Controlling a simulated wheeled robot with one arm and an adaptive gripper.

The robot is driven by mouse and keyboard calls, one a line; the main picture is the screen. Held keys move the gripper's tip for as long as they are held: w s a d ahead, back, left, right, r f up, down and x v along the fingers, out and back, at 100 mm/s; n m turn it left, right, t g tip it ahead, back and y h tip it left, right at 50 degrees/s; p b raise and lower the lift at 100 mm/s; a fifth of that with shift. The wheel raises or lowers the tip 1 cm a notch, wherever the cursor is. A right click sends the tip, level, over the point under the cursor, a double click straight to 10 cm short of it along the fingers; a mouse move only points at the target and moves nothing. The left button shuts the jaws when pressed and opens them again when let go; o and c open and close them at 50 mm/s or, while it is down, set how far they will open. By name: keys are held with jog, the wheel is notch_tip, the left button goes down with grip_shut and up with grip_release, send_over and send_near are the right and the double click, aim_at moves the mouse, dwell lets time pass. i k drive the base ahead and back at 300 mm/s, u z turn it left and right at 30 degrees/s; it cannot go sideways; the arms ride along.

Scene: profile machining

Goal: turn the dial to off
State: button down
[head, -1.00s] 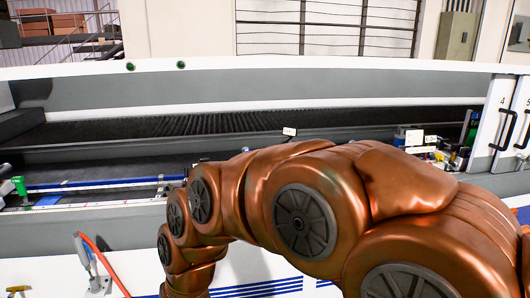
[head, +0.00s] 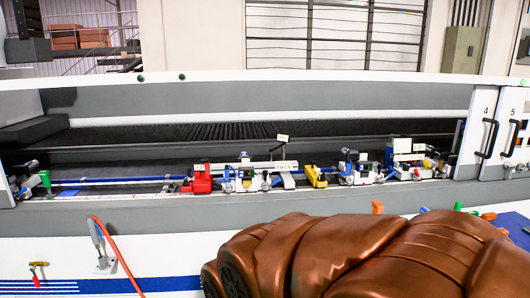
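I cannot make out a dial in the head view. My copper-coloured arm fills the bottom right, in front of the white and grey machine (head: 300,78). My gripper is out of the frame, so its state is hidden. A small yellow and red fitting (head: 38,271) sits on the machine's lower front at the far left; it is too small to tell what it is.
Red, white, blue and yellow units (head: 203,179) stand along a rail inside the machine's long opening. A lever with a red hose (head: 100,245) is on the lower front, left. White doors with black handles (head: 489,138) are at right. Small coloured pieces (head: 377,207) lie beyond my arm.

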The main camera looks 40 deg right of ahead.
aim_at(284, 138)
jog(key=u, duration=0.15)
jog(key=i, duration=1.1)
jog(key=z, duration=0.6)
